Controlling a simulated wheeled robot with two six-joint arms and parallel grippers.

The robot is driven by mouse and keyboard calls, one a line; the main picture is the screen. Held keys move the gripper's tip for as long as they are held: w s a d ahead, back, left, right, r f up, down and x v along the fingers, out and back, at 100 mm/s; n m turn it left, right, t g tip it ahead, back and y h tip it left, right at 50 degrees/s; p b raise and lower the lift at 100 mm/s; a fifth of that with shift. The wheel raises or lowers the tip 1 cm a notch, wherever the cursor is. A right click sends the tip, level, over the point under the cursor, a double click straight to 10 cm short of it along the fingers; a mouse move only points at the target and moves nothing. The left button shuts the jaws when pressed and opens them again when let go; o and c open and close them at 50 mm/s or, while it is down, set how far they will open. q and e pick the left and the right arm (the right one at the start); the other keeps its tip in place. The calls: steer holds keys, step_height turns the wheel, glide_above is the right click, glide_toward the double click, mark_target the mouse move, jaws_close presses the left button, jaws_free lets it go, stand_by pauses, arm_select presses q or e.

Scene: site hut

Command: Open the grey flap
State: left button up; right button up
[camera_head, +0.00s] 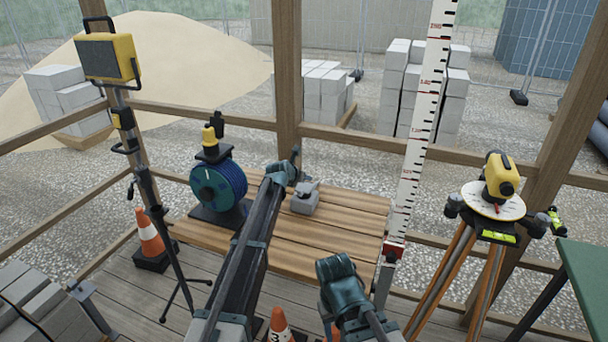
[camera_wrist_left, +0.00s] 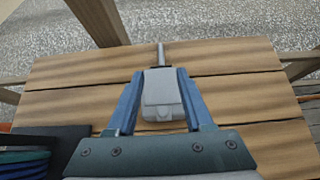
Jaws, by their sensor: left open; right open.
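A small grey box with the grey flap (camera_head: 306,196) on it sits on the slatted wooden bench. In the left wrist view the flap (camera_wrist_left: 160,88) looks lowered, with a rounded lip on the near side and a thin rod at the far end. My left gripper (camera_wrist_left: 160,74) is open, one finger to each side of the box in that view; I cannot tell whether they touch it. In the head view my left arm passes beside the box and its fingers are not clear. My right gripper (camera_head: 338,278) is low in front of the bench, away from the box; its fingertips are unclear.
On the bench (camera_head: 350,212), a blue reel (camera_head: 219,186) stands left of the box. A lamp stand (camera_head: 150,190) and a traffic cone (camera_head: 150,235) are at the left. A striped staff (camera_head: 415,150) and a yellow level on a tripod (camera_head: 500,180) stand at the right. The bench right of the box is clear.

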arm_select(q)
steer(key=p+v, duration=0.5)
steer(key=v, duration=0.5)
steer(key=shift+w, duration=0.1)
